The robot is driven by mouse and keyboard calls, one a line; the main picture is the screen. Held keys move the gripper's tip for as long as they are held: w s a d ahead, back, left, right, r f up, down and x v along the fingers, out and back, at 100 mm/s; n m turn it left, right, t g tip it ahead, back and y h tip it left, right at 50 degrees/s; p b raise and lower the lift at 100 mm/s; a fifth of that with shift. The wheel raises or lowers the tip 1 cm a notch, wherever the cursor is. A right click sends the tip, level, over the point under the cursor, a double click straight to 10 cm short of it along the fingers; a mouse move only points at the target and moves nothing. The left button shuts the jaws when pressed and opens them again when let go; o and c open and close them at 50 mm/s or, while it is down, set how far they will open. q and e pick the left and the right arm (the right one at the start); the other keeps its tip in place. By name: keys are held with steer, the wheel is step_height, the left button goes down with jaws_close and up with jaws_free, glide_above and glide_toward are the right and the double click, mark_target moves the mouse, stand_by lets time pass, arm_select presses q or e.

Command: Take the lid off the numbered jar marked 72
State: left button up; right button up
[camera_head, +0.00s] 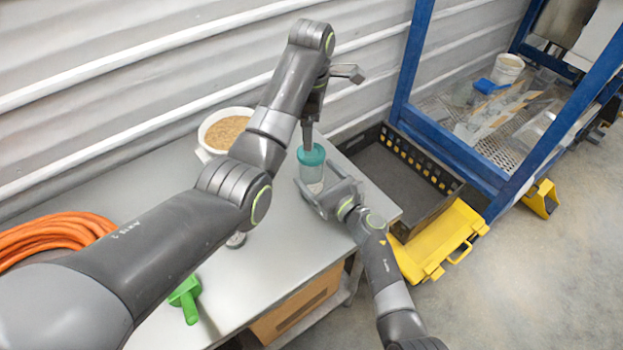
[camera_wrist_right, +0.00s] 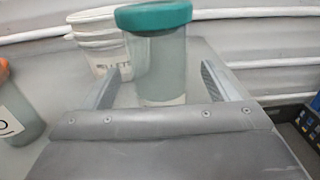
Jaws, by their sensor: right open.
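A clear jar (camera_head: 312,173) with a teal lid (camera_head: 311,154) stands upright on the grey table. Its number does not show. In the right wrist view the jar (camera_wrist_right: 165,75) stands between my right fingers, with the lid (camera_wrist_right: 152,17) on top. My right gripper (camera_head: 319,183) is open around the jar's lower body, with gaps at both sides. My left gripper (camera_head: 308,134) points down just above the lid; I cannot tell whether it touches or how its fingers stand. Another jar (camera_wrist_right: 18,118) with an orange lid and a partly cut-off label is at the left of that view.
A white bucket of grain (camera_head: 224,131) stands behind my left arm. An orange hose (camera_head: 50,236) and a green scoop (camera_head: 187,297) lie on the table (camera_head: 275,290). Right of it are a black crate (camera_head: 405,170), a yellow case (camera_head: 440,240) and a blue frame (camera_head: 455,150).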

arm_select(q)
steer(key=shift+w, duration=0.1)
arm_select(e)
steer(key=x, duration=0.5)
steer(key=shift+s, duration=0.1)
